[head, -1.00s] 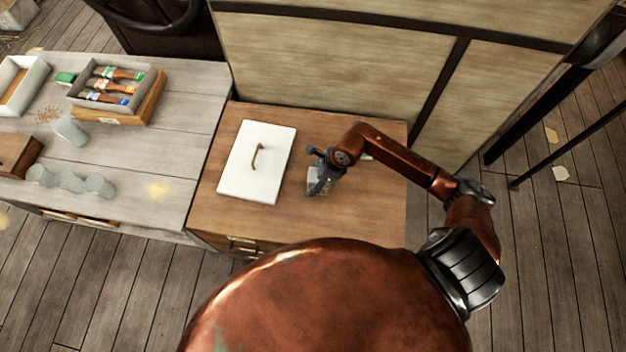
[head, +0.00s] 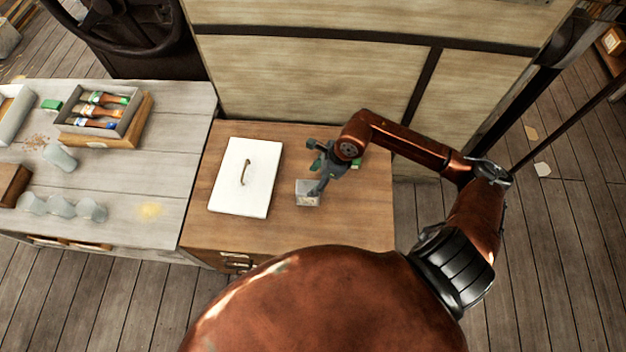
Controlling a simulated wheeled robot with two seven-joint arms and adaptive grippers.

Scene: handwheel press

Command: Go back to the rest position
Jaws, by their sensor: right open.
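My right gripper (head: 318,178) is open above the brown wooden cabinet top (head: 345,225). Its fingers are at a small grey box (head: 306,197), which they partly cover; I cannot tell whether they touch it. My right arm reaches in from the right with its elbow bent. My left gripper and left arm are not in view.
A white board with a handle (head: 245,178) lies left of the gripper. A small green item (head: 357,162) is partly hidden behind my wrist. A panelled wall (head: 310,80) stands behind.

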